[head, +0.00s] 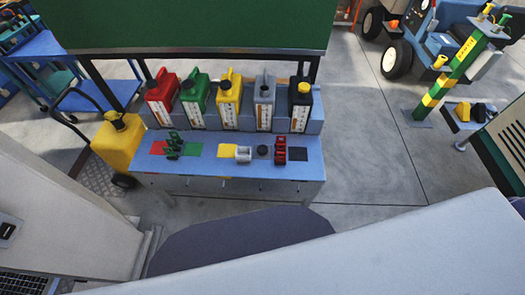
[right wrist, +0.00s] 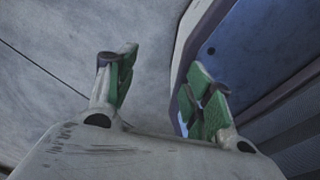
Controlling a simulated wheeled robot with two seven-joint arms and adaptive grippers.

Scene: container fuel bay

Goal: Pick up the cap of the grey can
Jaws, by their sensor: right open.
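The grey can (head: 265,103) stands upright on the back ledge of the blue bench, between a yellow can and a black-topped can. I cannot make out whether a cap sits on its top. A small dark round cap-like piece (head: 262,151) lies on the bench top in front of the grey can. My right gripper (right wrist: 162,90) shows only in the right wrist view, its green-padded fingers wide apart with nothing between them. Grey floor and the side of a blue surface show behind the fingers. My left gripper is not in view.
Red (head: 161,98), green (head: 195,101) and yellow (head: 228,101) cans stand left of the grey one.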

